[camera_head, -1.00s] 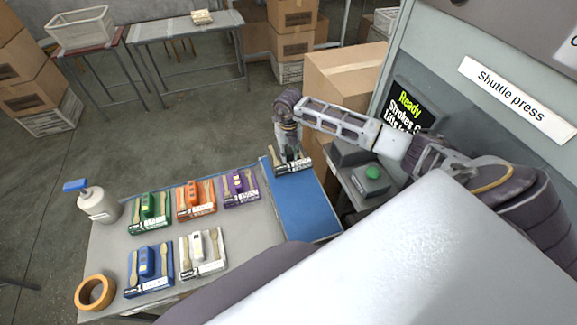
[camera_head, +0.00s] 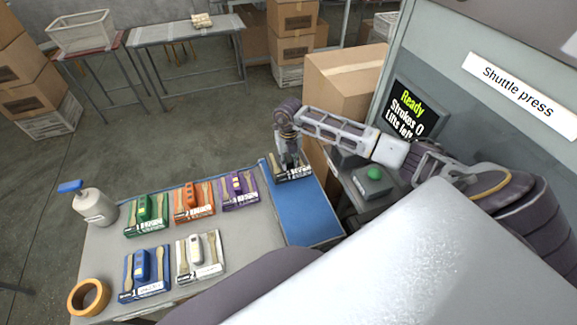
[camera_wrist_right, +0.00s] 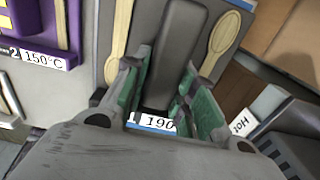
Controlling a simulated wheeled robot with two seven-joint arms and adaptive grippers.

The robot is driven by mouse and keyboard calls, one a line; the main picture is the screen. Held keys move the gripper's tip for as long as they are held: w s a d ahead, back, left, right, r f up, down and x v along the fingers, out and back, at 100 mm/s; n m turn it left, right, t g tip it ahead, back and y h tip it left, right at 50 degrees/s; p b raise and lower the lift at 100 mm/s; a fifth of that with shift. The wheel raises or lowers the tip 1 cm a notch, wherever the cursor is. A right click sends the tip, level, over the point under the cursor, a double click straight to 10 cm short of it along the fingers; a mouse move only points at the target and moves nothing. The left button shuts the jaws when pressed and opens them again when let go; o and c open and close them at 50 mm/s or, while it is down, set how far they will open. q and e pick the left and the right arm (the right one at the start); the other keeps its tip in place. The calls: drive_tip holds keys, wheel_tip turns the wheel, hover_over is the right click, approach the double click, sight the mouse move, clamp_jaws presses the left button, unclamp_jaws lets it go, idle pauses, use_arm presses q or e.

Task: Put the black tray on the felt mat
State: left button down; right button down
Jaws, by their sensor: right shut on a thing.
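The black tray (camera_head: 293,173) is at the far end of the blue felt mat (camera_head: 312,220) in the head view. It carries wooden spoons and a dark block. My right gripper (camera_head: 291,160) is above the tray and shut on its dark middle block. In the right wrist view, the two green-padded fingers (camera_wrist_right: 160,98) close around the block, with a spoon (camera_wrist_right: 222,45) on the right and a label reading 190 in front. The tray overlaps the mat's far end; I cannot tell whether it touches it. My left gripper is not in view.
Green (camera_head: 146,213), orange (camera_head: 194,202), purple (camera_head: 239,190), blue (camera_head: 145,273) and white (camera_head: 199,255) trays stand on the grey table left of the mat. A green-buttoned box (camera_head: 372,182) is right.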

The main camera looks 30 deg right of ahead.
sight(289, 165)
drive_tip(key=shift+f+b, duration=0.85)
drive_tip(key=shift+f, duration=0.65)
drive_tip(key=shift+f, duration=0.1)
drive_tip(key=c, duration=1.5)
unclamp_jaws()
drive_tip(key=o, duration=0.3)
drive_tip(key=shift+o, duration=0.2)
